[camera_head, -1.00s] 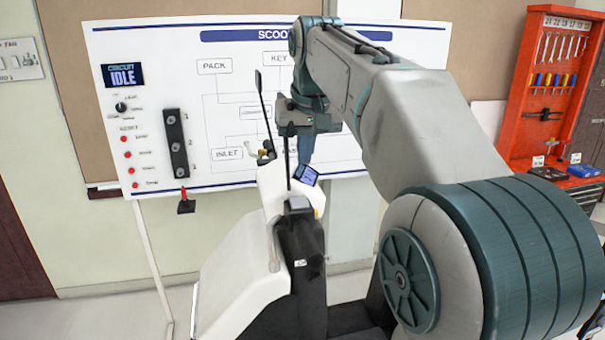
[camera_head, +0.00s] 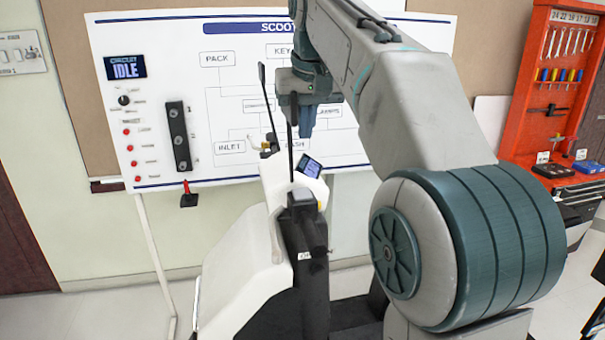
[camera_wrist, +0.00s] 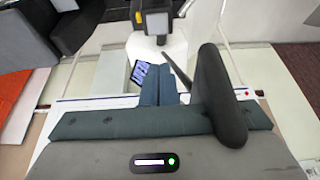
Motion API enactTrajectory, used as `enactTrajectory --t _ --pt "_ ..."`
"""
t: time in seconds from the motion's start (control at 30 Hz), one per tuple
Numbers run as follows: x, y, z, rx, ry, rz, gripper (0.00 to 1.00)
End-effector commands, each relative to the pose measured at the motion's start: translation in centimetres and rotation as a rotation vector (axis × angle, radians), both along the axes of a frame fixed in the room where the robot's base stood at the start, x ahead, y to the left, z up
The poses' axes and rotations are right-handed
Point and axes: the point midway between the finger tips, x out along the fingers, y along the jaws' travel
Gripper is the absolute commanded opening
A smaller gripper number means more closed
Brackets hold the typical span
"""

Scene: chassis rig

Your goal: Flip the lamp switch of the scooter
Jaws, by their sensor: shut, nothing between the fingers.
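The scooter (camera_head: 240,270) has a white body and a black column, and stands in front of the board. Its small dash display (camera_head: 309,168) also shows in the wrist view (camera_wrist: 140,74). A handlebar end with a yellowish lever (camera_head: 268,145) and thin black mirror stalks rise near the dash. My gripper (camera_head: 307,132) is shut and empty, pointing down above the display and apart from it. In the wrist view its teal fingers (camera_wrist: 158,88) are together beside the display. A dark mirror (camera_wrist: 218,95) stands close beside them. I cannot make out the lamp switch.
A red tool rack (camera_head: 550,85) is at the right. Floor to the left of the scooter is clear.

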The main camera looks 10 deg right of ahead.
Motion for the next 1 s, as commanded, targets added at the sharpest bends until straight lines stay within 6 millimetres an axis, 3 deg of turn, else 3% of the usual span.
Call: enactTrajectory --t 0.3,0.47,1.0 --pt "0.0 0.1 0.0 0.0 0.0 0.0 0.0" --pt "0.5 0.1 -1.3 0.0 0.002 0.0 0.0" --pt "3.7 0.1 -11.0 -0.001 0.002 0.0 0.0"
